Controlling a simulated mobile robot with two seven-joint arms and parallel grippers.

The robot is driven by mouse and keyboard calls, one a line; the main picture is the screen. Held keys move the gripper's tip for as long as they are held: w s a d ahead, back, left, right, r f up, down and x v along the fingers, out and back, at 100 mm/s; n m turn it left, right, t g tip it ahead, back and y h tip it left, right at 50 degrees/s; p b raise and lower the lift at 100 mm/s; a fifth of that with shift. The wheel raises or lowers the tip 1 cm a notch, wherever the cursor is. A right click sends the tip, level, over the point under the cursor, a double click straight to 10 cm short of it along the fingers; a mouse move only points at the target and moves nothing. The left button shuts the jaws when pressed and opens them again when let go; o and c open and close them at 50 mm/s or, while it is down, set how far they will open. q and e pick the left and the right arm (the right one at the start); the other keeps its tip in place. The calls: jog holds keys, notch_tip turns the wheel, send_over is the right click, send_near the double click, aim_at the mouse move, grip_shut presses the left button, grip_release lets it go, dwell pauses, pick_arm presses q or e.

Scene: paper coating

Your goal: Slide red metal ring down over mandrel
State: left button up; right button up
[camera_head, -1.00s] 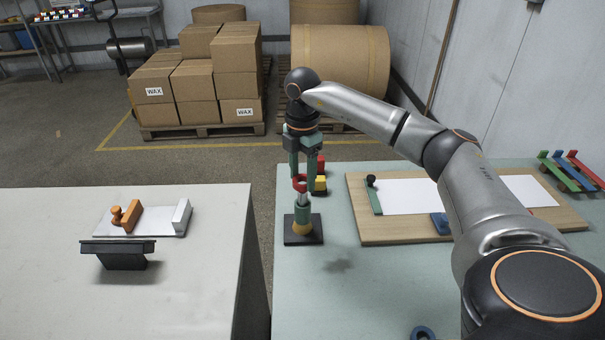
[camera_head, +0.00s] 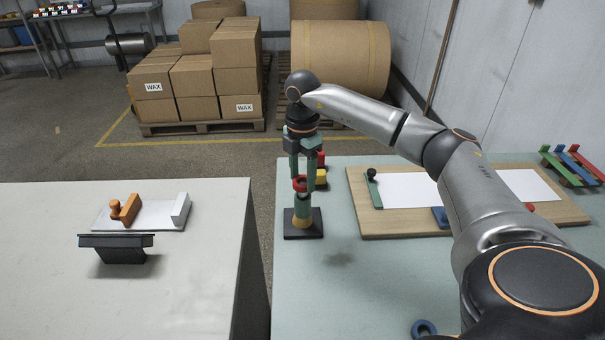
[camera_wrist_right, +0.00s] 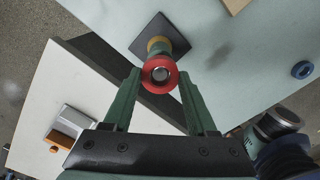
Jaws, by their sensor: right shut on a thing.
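The mandrel stands upright on a black square base (camera_head: 303,224) on the green table, with a yellow-orange piece (camera_head: 302,222) at the bottom and a green piece (camera_head: 302,207) above it. My right gripper (camera_head: 301,182) points straight down over it, shut on the red metal ring (camera_head: 300,185). The ring is around the mandrel, close above the green piece; I cannot tell whether they touch. In the right wrist view the red ring (camera_wrist_right: 160,85) lies between the fingertips, and the grey mandrel tip (camera_wrist_right: 160,73) shows through its hole. My left gripper is not in view.
Red (camera_head: 321,160) and yellow (camera_head: 320,177) blocks sit just behind the mandrel. A blue ring (camera_head: 424,328) lies at the front. A wooden board (camera_head: 400,227) with white paper is at the right. A white table (camera_head: 200,265) stands left, across a gap.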

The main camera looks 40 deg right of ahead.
jog(key=shift+f+b, duration=0.4)
jog(key=shift+f, duration=0.5)
jog(key=o, duration=1.4)
jog(key=shift+o, duration=0.2)
jog(key=shift+r, duration=0.15)
notch_tip(320, 180, up, 12)
jog(key=shift+r, duration=0.2)
